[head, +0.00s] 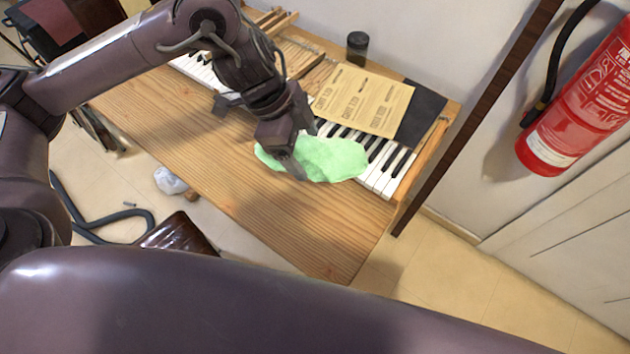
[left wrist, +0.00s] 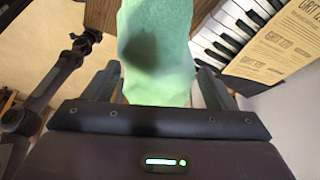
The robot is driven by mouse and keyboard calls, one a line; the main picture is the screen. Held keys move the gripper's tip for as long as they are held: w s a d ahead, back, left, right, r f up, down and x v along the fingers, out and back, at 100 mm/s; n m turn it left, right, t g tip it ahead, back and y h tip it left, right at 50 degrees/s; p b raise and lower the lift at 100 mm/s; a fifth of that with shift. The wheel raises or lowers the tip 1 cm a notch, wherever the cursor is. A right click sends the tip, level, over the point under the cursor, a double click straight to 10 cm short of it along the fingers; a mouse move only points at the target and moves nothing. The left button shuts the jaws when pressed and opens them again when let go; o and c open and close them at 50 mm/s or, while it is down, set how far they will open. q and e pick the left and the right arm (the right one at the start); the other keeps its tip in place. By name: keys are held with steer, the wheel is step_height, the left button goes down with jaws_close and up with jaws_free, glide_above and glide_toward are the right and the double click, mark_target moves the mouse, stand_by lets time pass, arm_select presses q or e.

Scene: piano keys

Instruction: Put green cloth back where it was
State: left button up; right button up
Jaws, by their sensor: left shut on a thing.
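The green cloth (head: 328,160) is pale green and hangs over the front of the piano keys (head: 384,170) and the wooden ledge at their right end. My left gripper (head: 292,160) is shut on the green cloth at its left part. In the left wrist view the cloth (left wrist: 160,50) sits between the two fingers and stretches up past the top edge. It hides part of the keys. My right gripper cannot be made out in either view.
Printed tan sheets (head: 362,100) lie above the keys, beside a dark panel (head: 422,112). A dark jar (head: 357,48) stands at the back. A fire extinguisher (head: 580,105) hangs on the right wall.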

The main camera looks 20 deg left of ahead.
arm_select(q)
steer(key=f+b, duration=0.1)
steer(key=f, duration=0.4)
steer(key=f+b, duration=0.1)
steer(key=f, duration=0.4)
steer(key=s+f+b, duration=0.1)
steer(key=f+b, duration=0.1)
steer(key=f, duration=0.2)
steer(key=shift+f, duration=1)
step_height(320, 180, down, 2)
steer(key=shift+f, duration=0.7)
arm_select(e)
steer(key=s+f, duration=0.4)
steer(key=shift+f, duration=0.4)
